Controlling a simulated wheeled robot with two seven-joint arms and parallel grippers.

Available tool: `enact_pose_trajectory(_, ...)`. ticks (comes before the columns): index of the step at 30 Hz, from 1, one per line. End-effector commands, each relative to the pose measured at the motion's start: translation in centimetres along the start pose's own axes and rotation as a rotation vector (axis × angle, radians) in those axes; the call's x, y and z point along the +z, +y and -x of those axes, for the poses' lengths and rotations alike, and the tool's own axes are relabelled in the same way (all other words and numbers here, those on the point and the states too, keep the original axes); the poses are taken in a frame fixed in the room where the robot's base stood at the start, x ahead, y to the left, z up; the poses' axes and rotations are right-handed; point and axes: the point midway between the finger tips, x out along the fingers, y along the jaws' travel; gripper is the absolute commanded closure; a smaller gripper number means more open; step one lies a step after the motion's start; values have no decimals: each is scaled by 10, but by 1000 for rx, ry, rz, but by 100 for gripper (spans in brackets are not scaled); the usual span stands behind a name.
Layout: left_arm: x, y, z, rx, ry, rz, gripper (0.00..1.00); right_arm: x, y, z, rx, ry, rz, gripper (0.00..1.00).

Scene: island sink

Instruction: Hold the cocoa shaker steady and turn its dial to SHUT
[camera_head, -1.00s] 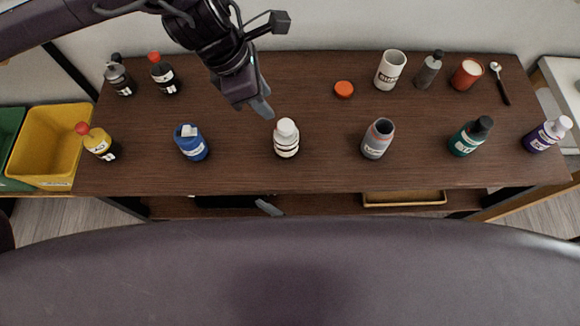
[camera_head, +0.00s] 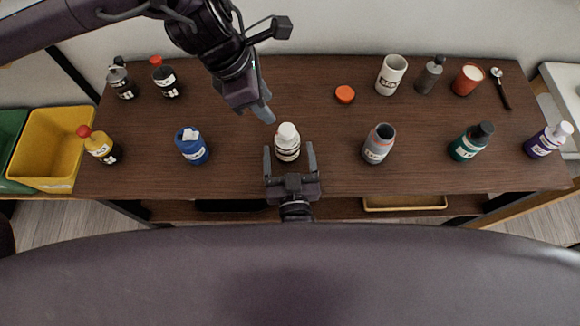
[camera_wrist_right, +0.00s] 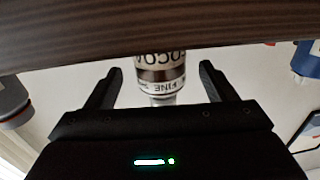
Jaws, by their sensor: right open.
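The cocoa shaker (camera_head: 287,147) stands upright near the middle of the table, white with dark bands and a white top. In the right wrist view the shaker (camera_wrist_right: 160,72) appears inverted, with the words COCOA and FINE readable. My right gripper (camera_head: 291,152) is open, its fingers on either side of the shaker with gaps between. The fingers also flank it in the right wrist view (camera_wrist_right: 162,76). My left gripper (camera_head: 264,112) hangs behind and left of the shaker, apart from it; I cannot tell whether its jaws are open.
A teal bottle (camera_head: 466,146) and purple bottle (camera_head: 546,141) are farther right. An orange lid (camera_head: 345,94) lies behind. A yellow bin (camera_head: 50,145) is at the left.

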Motion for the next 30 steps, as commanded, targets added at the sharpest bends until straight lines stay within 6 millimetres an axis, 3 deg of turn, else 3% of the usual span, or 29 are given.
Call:
enact_pose_trajectory(7,0,0,0,0,0,0,64,0,0,-28,-1,1,-2,23)
enact_pose_trajectory(17,0,0,0,0,0,0,64,0,0,-32,-2,0,-2,23)
enact_pose_trajectory(29,0,0,0,0,0,0,64,0,0,-32,-2,0,-1,72)
enact_pose_trajectory(30,0,0,0,0,0,0,64,0,0,-32,-2,0,-1,51)
